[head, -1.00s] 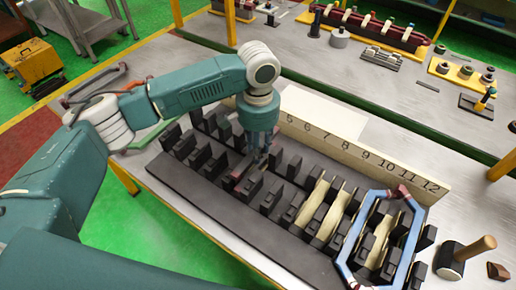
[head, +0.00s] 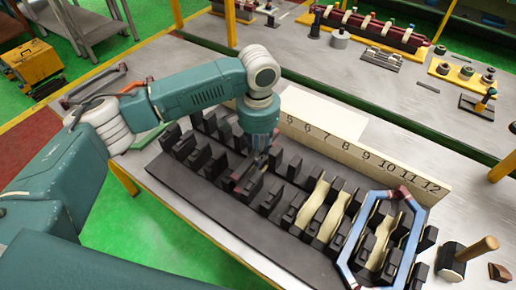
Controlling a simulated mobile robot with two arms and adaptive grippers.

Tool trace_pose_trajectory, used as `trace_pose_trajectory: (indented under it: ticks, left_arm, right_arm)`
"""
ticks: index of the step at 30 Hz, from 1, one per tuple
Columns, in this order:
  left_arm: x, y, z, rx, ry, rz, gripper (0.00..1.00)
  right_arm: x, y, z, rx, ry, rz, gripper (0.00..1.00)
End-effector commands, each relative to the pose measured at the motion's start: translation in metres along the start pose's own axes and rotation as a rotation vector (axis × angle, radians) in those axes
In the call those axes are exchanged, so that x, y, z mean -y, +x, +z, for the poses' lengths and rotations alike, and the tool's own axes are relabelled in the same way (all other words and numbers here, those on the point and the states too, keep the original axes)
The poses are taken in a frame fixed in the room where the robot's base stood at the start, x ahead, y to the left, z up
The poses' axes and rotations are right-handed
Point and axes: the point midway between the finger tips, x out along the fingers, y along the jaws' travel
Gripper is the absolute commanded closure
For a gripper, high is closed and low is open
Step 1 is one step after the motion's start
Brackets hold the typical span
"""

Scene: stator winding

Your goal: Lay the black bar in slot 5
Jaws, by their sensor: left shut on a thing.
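My left gripper (head: 262,152) points down over the dark slotted stator block (head: 205,190), near the row that runs from the number 5 on the number board (head: 360,158). It is shut on the black bar (head: 245,169), a thin dark strip low between the block's upright teeth. The gripper and the teeth hide part of the bar. I cannot tell whether the bar touches the slot floor. My right gripper is not in view.
A blue hexagonal coil (head: 351,243) sits over the block's right end, next to cream strips (head: 314,207) in several slots. A mallet (head: 462,258) stands to the right. Black teeth crowd closely around the gripper. A bare white sheet (head: 325,112) lies behind the board.

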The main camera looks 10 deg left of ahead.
Motion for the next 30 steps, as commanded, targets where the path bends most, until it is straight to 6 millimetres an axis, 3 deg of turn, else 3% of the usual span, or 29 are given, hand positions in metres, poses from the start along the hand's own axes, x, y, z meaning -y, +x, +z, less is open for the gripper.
trace_pose_trajectory:
  ticks: [18,19,22,30]
  left_arm:
    - [-0.0006,0.0070,0.0001,0.000,0.000,0.000,1.00]
    - [-0.0006,0.0070,0.0001,0.000,0.000,0.000,0.69]
    - [-0.0006,0.0070,0.0001,0.000,0.000,0.000,0.49]
    - [-0.0006,0.0075,0.0005,0.001,0.000,0.000,0.49]
  right_arm:
    - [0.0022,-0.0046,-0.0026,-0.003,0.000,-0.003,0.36]
    - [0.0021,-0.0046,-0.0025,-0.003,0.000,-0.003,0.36]
    - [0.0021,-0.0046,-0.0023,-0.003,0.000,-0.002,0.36]
    - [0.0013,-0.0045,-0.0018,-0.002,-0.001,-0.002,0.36]
